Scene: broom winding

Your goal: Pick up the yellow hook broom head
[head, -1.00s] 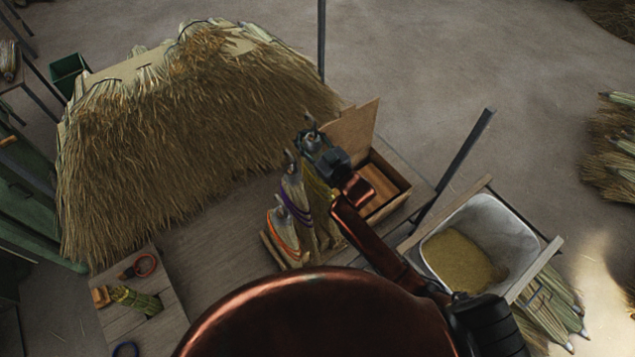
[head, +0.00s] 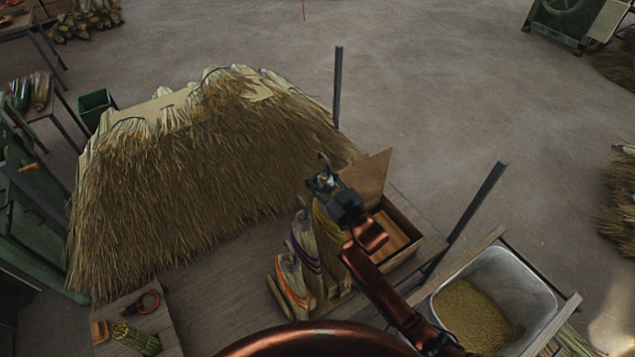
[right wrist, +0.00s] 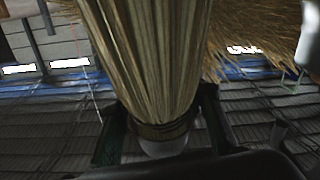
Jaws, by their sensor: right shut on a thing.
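The yellow hook broom head (head: 327,228) stands behind my right arm in the head view, with a yellow band and a metal hook at its top. My right gripper (head: 324,183) is shut on its neck, just below the hook. In the right wrist view, the broom's straw (right wrist: 150,55) fills the middle, and its bound neck sits between the fingers (right wrist: 160,130). My forearm hides part of the broom, and I cannot tell whether its lower end touches the rack. My left gripper is not in view.
A purple-banded broom head (head: 304,248) and an orange-banded one (head: 289,279) stand close by to the left in a wooden rack (head: 281,300). A large straw pile (head: 200,180) lies left. An open wooden box (head: 396,232) is right, and a grain bin (head: 541,303) is further right.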

